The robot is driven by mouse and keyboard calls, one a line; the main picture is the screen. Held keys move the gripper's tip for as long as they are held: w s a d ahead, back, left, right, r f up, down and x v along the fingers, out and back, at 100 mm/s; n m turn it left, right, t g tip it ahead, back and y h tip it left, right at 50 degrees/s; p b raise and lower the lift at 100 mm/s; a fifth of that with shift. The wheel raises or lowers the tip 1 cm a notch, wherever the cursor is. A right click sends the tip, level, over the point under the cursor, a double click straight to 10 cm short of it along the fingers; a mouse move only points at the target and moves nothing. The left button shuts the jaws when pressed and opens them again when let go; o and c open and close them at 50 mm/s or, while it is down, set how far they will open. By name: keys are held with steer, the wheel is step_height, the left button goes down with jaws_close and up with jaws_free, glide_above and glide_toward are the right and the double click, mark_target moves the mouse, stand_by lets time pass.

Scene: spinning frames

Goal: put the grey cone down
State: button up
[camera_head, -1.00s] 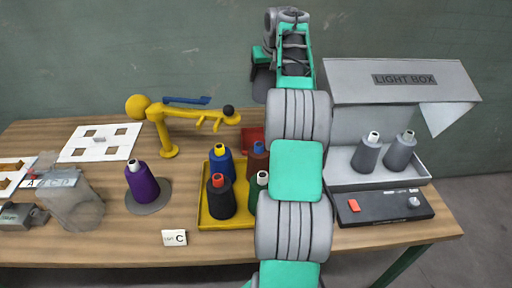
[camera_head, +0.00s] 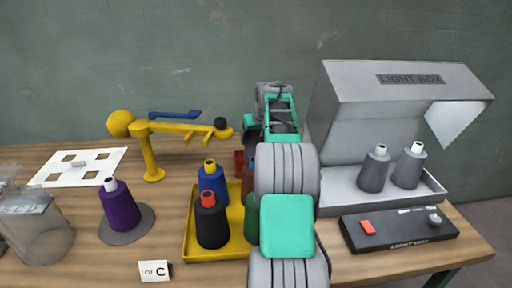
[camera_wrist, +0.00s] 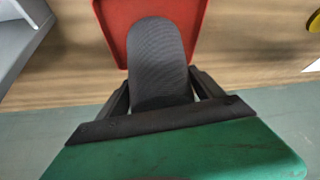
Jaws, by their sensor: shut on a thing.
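My gripper (camera_wrist: 163,92) is shut on a dark grey ribbed cone (camera_wrist: 158,55) in the wrist view. The cone lies between the two black fingers, and its far end is over a red tray (camera_wrist: 113,22). I cannot tell whether the cone touches the tray. Two other grey cones, a left one (camera_head: 374,172) and a right one (camera_head: 408,169), stand upright in the light box.
The yellow tray (camera_head: 190,246) holds several coloured cones close to my arm. A yellow stand (camera_head: 151,160) with a pegged arm reaches near the red tray. The light box (camera_head: 395,92) is at right, its control panel (camera_head: 400,230) in front. A purple cone (camera_head: 119,208) stands at left.

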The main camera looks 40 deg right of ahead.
steer(key=shift+f, duration=1.15)
steer(key=o, duration=2.1)
steer(key=shift+f, duration=0.2)
steer(key=shift+r, duration=0.15)
steer(key=shift+s+r, duration=0.1)
steer(key=shift+r, duration=0.25)
steer(key=v, duration=1.1)
steer(key=shift+s+a+r, duration=0.1)
steer(key=shift+r, duration=0.05)
